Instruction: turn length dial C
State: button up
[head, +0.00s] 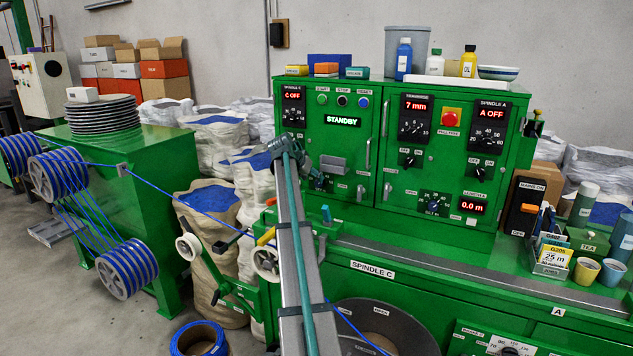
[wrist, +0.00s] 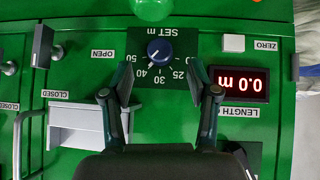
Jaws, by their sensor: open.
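The length dial C (wrist: 160,52) is a dark blue knob on a black plate marked "SET m". It appears upside down in the wrist view, with a white mark pointing toward the 40 side. The red display (wrist: 240,84) beside it reads 0.0 m; its label shows "LENGTH" and is partly covered. My gripper (wrist: 160,94) is open and empty, its two fingers apart. In the wrist view the knob shows just beyond the fingertips, between their lines, with no visible contact. In the head view my arm and gripper hide much of this area of the left panel.
A grey tray-like handle (wrist: 88,125) and a white zero button (wrist: 234,43) flank the dial. A green knob (wrist: 153,8) shows beyond it. The right panel has a similar dial (head: 433,205). A blue cable (head: 180,190) runs from the reels behind my arm.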

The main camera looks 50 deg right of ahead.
aim_at(318, 183)
jog(key=shift+p+x, duration=0.45)
jog(key=shift+x, duration=2)
grip_shut()
